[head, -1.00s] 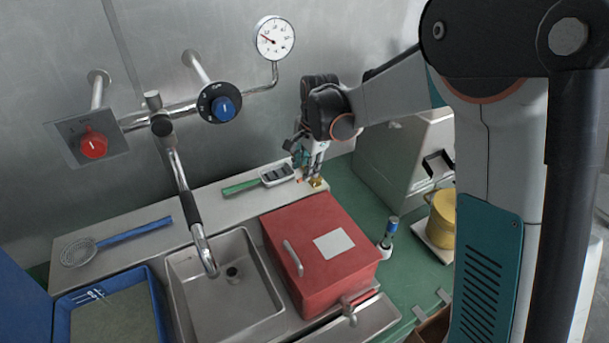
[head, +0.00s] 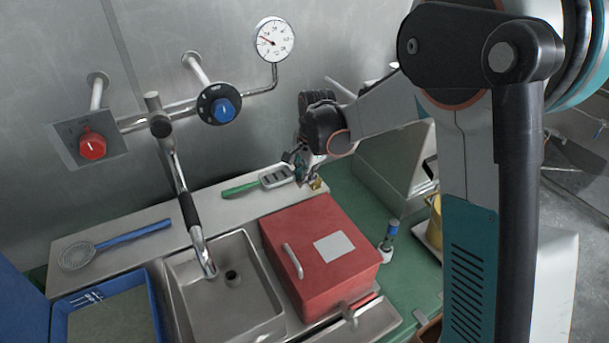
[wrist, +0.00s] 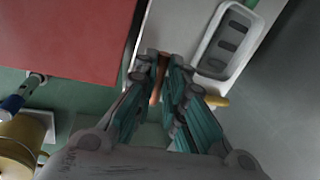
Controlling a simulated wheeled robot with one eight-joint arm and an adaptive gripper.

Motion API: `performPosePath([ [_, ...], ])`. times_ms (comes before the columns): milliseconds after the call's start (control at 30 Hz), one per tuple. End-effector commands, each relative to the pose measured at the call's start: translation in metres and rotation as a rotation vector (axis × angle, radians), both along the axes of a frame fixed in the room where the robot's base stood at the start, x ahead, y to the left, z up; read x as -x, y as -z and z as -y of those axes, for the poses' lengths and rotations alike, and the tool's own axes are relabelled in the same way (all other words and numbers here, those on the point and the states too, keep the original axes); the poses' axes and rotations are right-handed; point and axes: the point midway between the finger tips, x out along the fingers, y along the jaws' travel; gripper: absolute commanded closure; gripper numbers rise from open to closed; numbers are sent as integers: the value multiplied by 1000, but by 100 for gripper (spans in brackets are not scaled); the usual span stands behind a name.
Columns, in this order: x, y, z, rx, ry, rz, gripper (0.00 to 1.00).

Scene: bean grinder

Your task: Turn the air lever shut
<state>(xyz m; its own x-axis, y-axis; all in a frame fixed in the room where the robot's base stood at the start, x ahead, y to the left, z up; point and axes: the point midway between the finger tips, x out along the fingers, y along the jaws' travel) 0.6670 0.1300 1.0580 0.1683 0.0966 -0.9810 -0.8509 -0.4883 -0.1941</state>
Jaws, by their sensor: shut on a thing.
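My gripper (head: 304,177) is low at the back edge of the counter, behind the red box. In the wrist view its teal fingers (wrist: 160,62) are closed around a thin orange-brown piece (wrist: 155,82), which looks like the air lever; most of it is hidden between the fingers. A small brass fitting (head: 318,184) shows just right of the fingertips in the head view, and a yellow end (wrist: 216,101) shows beside the fingers in the wrist view. I cannot tell the lever's exact angle.
The red box (head: 300,225) stands close in front of my gripper. A green-handled tool with a grey slotted head (head: 277,177) lies just left. A sink (head: 212,307), blue tray (head: 60,318) and strainer (head: 77,254) are farther left. A grey cabinet (head: 398,170) stands right.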

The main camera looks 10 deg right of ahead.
Motion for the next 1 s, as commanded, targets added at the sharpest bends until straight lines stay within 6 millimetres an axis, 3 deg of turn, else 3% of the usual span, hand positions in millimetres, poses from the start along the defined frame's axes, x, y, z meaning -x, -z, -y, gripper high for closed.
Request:
performPosePath([
  [267,-5,1,-3,0,127,1,100],
  [567,-5,0,-3,0,141,1,100],
  [600,-5,0,-3,0,141,1,84],
  [667,-5,0,-3,0,141,1,71],
  [1000,-5,0,-3,-1,140,1,69],
])
